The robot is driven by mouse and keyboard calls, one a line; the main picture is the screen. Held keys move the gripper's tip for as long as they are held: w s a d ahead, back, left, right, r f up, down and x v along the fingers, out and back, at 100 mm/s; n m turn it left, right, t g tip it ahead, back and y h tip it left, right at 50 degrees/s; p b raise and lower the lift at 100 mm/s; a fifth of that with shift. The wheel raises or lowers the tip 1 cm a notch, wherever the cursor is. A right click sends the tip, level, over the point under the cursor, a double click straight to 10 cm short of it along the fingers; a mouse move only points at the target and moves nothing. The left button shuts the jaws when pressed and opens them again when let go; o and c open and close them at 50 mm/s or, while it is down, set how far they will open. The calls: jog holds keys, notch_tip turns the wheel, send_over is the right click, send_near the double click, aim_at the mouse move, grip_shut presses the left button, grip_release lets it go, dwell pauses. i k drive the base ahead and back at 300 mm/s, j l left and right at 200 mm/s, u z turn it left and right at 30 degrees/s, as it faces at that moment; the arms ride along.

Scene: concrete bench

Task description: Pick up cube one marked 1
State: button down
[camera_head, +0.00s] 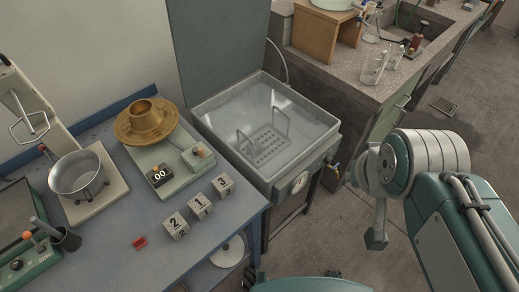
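Cube one (200,206), a small pale grey block marked 1, sits on the blue-grey table (108,262) near its right edge. It stands between the cube marked 2 (176,227), nearer me on its left, and the cube marked 3 (223,186), farther away on its right. The three form a diagonal row with narrow gaps. My teal and grey arm is at the right, clear of the cubes. No finger pair can be made out clearly, so my gripper's opening is hidden from me. Nothing touches cube one.
A balance (168,170) with a brass-coloured dish (146,121) stands behind the cubes. A small red object (140,243) lies left of them. A metal water bath (203,110) is at the right. A steel pan (76,174) stands left. Table around the red object is free.

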aim_at(199, 205)
jog(key=j+u, duration=0.35)
jog(key=u, duration=0.15)
jog(key=j+u, duration=0.35)
jog(key=u, duration=0.15)
